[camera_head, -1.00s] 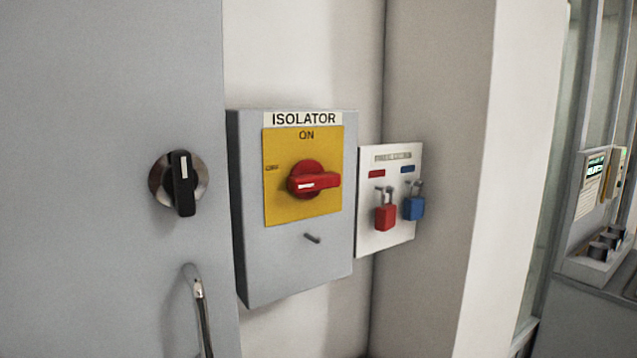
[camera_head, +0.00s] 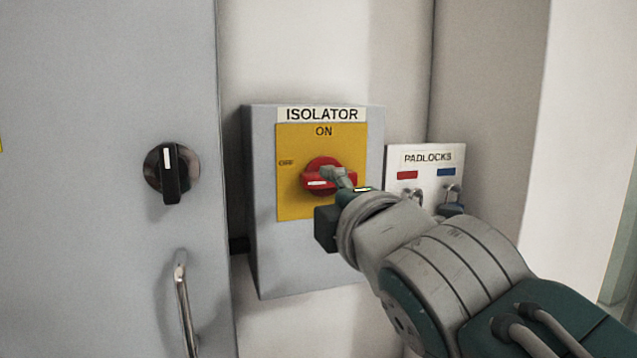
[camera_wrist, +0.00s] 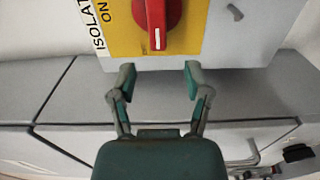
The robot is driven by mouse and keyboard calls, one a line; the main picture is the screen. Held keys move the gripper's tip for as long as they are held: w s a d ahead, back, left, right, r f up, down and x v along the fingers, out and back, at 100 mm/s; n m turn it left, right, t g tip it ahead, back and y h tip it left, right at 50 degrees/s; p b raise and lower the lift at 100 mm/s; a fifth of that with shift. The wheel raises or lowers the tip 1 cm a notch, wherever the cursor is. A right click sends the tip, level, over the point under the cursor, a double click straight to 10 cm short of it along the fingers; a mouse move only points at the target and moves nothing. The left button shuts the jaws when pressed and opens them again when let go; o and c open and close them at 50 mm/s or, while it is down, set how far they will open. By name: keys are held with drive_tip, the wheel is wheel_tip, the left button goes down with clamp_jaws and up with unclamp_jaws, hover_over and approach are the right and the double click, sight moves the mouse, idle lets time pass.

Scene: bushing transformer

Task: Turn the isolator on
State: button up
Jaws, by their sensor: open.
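The isolator box (camera_head: 262,235) is grey with a yellow plate (camera_head: 296,145) marked ON at the top and OFF at the left. Its red rotary handle (camera_head: 313,183) lies horizontal, with its white mark toward OFF. My gripper (camera_head: 340,178) is in front of the handle and hides part of its right side. In the wrist view, which is turned sideways, the red handle (camera_wrist: 156,22) lies ahead of my open gripper (camera_wrist: 160,72), lined up with the gap between the fingers. The fingers look empty and short of the handle.
A grey cabinet at left carries a black knob (camera_head: 171,175) and a metal door handle (camera_head: 184,305). A padlock board (camera_head: 428,158) hangs right of the isolator, partly hidden by my arm. A small peg (camera_wrist: 235,12) sticks out of the isolator box.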

sight(328, 184)
drive_tip(key=w, duration=0.7)
drive_tip(key=shift+a, duration=0.55)
drive_tip(key=shift+d, duration=0.6)
clamp_jaws()
